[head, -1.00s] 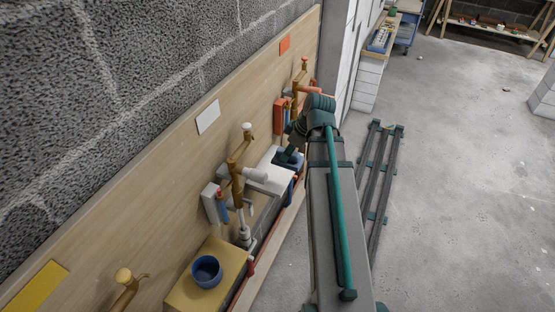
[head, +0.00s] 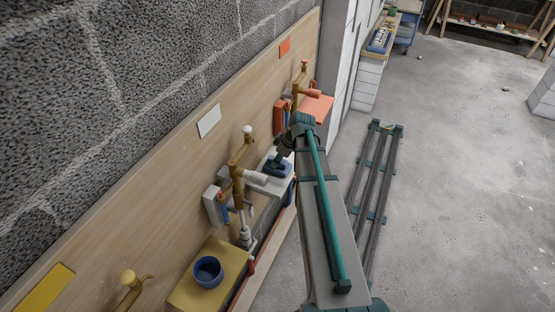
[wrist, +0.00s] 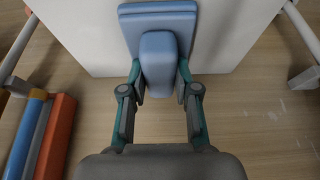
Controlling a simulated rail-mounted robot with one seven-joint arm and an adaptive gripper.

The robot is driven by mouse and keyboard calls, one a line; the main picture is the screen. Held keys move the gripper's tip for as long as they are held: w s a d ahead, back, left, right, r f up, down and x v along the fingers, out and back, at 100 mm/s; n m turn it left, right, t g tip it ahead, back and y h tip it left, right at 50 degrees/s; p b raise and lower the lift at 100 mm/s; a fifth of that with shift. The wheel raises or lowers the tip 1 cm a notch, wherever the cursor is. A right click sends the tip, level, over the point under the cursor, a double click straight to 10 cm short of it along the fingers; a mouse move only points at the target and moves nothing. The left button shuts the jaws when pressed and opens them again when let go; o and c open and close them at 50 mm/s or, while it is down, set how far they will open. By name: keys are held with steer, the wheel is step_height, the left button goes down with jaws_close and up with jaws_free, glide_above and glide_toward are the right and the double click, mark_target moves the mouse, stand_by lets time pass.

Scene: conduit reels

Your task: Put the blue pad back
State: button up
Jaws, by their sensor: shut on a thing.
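The blue pad (head: 279,170) is a flat block with a raised rounded grip. In the wrist view, the pad (wrist: 158,19) lies over a white surface, with its grip between my fingers. My gripper (wrist: 158,78) is shut on that grip, one finger on each side. In the head view, my gripper (head: 284,151) is above the pad, at the white shelf (head: 263,187) along the wooden board. I cannot tell whether the pad's underside touches the shelf.
A brass tap assembly with a white cylinder (head: 255,178) stands just left of the pad. An orange shelf (head: 317,106) is behind. A yellow block (head: 188,290) with a blue cup (head: 208,271) is in front. Orange and blue bars (wrist: 55,138) show in the wrist view.

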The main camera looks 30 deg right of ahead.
steer(key=shift+f, duration=0.2)
steer(key=shift+f, duration=0.15)
steer(key=o, duration=1)
steer(key=shift+r, duration=0.2)
steer(key=b+v, duration=0.1)
steer(key=v, duration=1.1)
